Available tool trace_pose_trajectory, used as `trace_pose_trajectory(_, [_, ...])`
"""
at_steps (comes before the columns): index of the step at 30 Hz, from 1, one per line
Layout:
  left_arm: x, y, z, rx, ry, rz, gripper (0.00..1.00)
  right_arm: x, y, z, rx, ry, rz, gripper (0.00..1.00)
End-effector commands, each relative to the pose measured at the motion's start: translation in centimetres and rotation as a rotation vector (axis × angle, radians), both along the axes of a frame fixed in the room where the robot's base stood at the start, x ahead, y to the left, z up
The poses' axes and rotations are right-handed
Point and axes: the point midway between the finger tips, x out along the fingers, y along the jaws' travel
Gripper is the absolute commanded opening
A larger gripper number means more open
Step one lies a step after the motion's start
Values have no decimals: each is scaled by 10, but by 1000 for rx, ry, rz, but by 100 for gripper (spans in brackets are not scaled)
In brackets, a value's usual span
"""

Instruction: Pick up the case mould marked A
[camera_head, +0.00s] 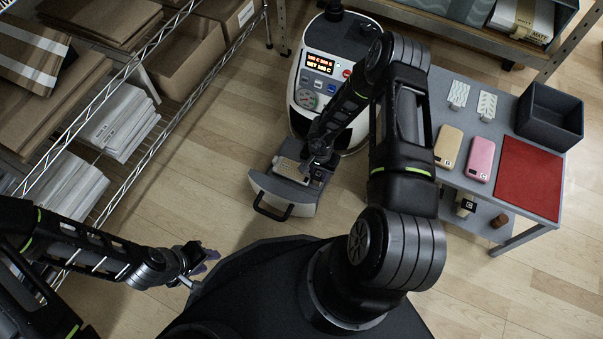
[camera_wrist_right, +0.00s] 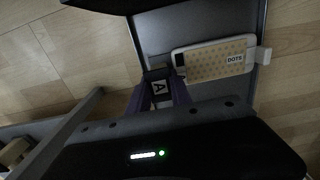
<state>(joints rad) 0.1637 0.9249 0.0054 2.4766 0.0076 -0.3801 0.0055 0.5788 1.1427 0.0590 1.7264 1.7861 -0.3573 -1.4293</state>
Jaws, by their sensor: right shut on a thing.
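The case mould marked A (camera_wrist_right: 158,88) shows in the right wrist view as a dark block with a white letter label. My right gripper (camera_wrist_right: 158,95) is shut on this block, one finger on each side. In the head view my right gripper (camera_head: 318,168) is over the pulled-out drawer (camera_head: 288,196) of the press (camera_head: 330,75), and the mould is mostly hidden there. A white phone case (camera_wrist_right: 182,58) with a dotted sheet labelled DOTS lies right beside the block, over the drawer. My left gripper (camera_head: 198,266) is empty, fingers apart, low at the left.
A grey table (camera_head: 520,225) at the right holds a yellow case (camera_head: 448,147), a pink case (camera_head: 481,158), a red mat (camera_head: 530,177) and a dark bin (camera_head: 550,116). A block marked C (camera_head: 465,207) sits on its lower shelf. Wire shelves with boxes (camera_head: 180,55) stand left.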

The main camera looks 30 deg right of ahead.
Motion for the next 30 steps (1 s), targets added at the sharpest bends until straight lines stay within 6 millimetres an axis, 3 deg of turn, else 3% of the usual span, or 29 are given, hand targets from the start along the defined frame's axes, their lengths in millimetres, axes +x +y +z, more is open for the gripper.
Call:
trace_pose_trajectory(20, [0,0,1,0,0,0,36,1,0,2,0,-1,0,0])
trace_pose_trajectory(25, [-1,0,10,-1,3,-1,36,1,0,17,0,-2,-1,0])
trace_pose_trajectory(30, [-4,0,28,-2,11,-5,36,1,-1,50,0,-2,-2,0])
